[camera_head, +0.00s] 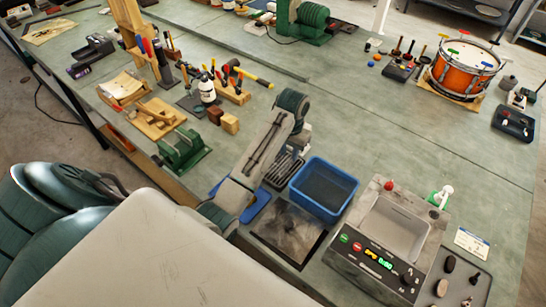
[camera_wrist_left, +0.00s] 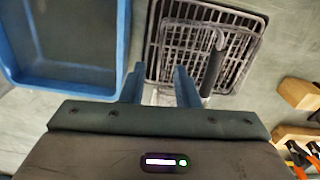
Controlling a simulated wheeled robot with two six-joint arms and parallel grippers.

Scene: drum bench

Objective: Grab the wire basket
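The wire basket (camera_wrist_left: 185,55) is a grey wire mesh with a dark bar-like handle (camera_wrist_left: 213,70). In the left wrist view it lies over a dark wire rack (camera_wrist_left: 248,22), just beyond my left gripper. My left gripper (camera_wrist_left: 161,88) points down at it with two blue-grey fingers apart. A pale part of the mesh shows between the fingers; I cannot tell whether they touch it. In the head view the rack area (camera_head: 284,168) is partly hidden by my left arm, and the basket is hard to make out. My right gripper is not in view.
A blue bin (camera_head: 324,190) stands close beside the rack; it also shows in the left wrist view (camera_wrist_left: 122,45). A grey machine with a basin and green display (camera_head: 392,235) and a dark plate (camera_head: 288,232) are nearby. A green vise (camera_head: 182,150) stands left.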

